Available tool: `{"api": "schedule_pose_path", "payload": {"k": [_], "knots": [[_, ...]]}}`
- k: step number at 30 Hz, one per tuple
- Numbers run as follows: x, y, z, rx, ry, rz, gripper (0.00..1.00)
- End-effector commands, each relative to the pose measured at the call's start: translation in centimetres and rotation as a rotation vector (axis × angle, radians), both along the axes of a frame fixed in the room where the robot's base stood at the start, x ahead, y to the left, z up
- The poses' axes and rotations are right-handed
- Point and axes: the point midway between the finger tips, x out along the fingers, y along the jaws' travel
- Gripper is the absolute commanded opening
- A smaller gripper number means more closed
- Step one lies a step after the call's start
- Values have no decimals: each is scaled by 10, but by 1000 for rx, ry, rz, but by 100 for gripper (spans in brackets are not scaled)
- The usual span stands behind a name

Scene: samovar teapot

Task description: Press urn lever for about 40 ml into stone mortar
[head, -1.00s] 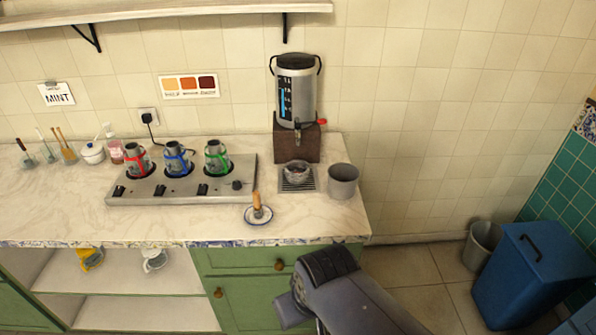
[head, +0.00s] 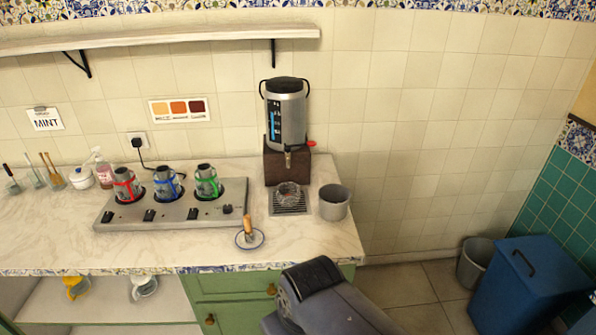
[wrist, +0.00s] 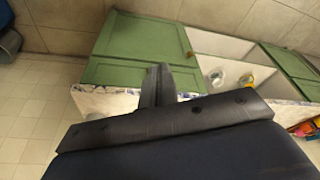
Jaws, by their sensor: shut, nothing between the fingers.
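The urn (head: 287,117) is a steel cylinder with black handles and a blue gauge, standing on a brown block at the back right of the counter. Its red lever (head: 311,143) sticks out on the right, low on the urn. The stone mortar (head: 288,195), a small grey bowl, stands on the drip grate under the spout; its contents are too small to tell. My gripper (wrist: 157,86) is shut and empty in the wrist view, in front of the green cabinet and counter edge, well away from the urn. Its fingers do not show in the head view.
A grey metal cup (head: 334,203) stands right of the drip grate (head: 290,210). A saucer with a wooden-handled tool (head: 250,238) lies in front. A burner plate (head: 170,208) holds three pots. A blue bin (head: 528,287) stands on the floor at right.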

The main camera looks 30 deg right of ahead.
Motion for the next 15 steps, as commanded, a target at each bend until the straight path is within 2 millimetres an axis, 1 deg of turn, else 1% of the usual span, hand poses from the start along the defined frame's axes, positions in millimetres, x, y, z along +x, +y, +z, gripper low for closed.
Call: {"api": "schedule_pose_path", "payload": {"k": [1, 2, 5, 6, 8, 12, 14, 15], "knots": [[11, 4, 10, -15, 5, 74, 0], [18, 7, 17, -28, 12, 132, 0], [46, 21, 46, -79, 33, 379, 0], [58, 28, 58, -101, 44, 493, 0], [77, 40, 77, -133, 59, 670, 0], [115, 75, 115, -203, 86, 1083, 0], [130, 91, 131, -229, 95, 1261, 0], [139, 103, 140, -244, 100, 1378, 0]]}}
